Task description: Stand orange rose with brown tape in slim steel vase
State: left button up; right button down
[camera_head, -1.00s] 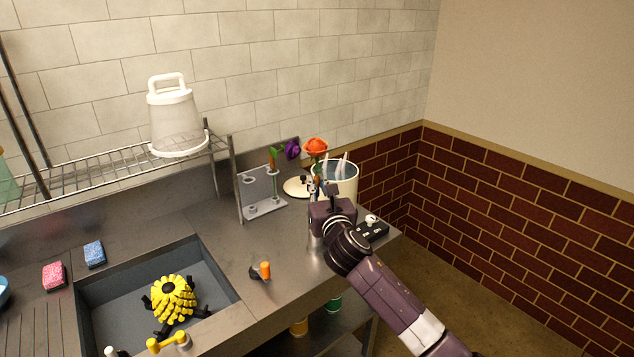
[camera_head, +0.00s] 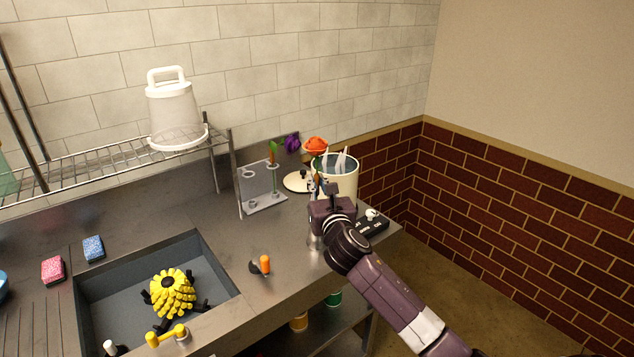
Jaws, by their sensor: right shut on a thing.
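The orange rose (camera_head: 316,145) stands roughly upright above my right gripper (camera_head: 317,190), its bloom facing up. The gripper is shut on its stem, near the counter's right end. The brown tape cannot be made out clearly. A shiny steel piece (camera_head: 314,241), which looks like the slim steel vase, shows just left of and below the gripper, mostly hidden by it. I cannot tell whether the stem's lower end is inside it. My left gripper is not in view.
A white bucket (camera_head: 347,178) with pale sticks stands behind the gripper. A grey rack (camera_head: 246,190) holds a purple flower (camera_head: 292,143). A black box (camera_head: 372,226) is to the right. An orange-handled tool (camera_head: 264,265) lies in front. The sink (camera_head: 215,262) is left.

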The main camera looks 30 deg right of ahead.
jog(key=shift+f+b, duration=0.5)
jog(key=shift+f, duration=0.35)
jog(key=c, duration=1.3)
grip_release()
jog(key=shift+p+v, duration=1.1)
jog(key=shift+v, duration=1.4)
jog(key=shift+p+v, duration=0.75)
jog(key=shift+v, duration=1.75)
